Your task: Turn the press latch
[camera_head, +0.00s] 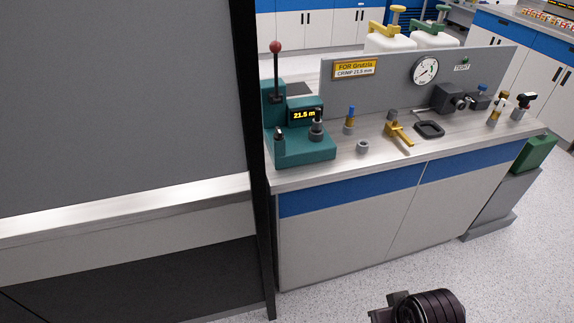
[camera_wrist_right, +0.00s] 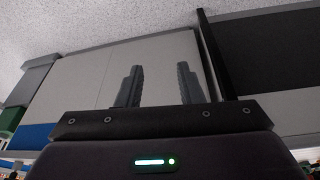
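The teal press (camera_head: 300,148) stands at the left end of the bench, with an upright lever topped by a red knob (camera_head: 275,47) and a display (camera_head: 304,115) reading "21.5 m". A small dark upright part (camera_head: 279,135) on the press's front left may be the latch; I cannot tell for sure. My right gripper (camera_wrist_right: 158,85) shows in the right wrist view with two fingers apart and nothing between them, facing the cabinet front. A black part of my arm shows at the bottom of the head view, away from the press. My left gripper is not in view.
The bench (camera_head: 400,155) also holds a grey ring (camera_head: 362,146), a yellow-brass tool (camera_head: 398,137), a black tray (camera_head: 429,129) and several small fittings. A gauge (camera_head: 425,70) sits on the grey back panel. A black post (camera_head: 252,150) and grey panel stand left of the press. The front floor is clear.

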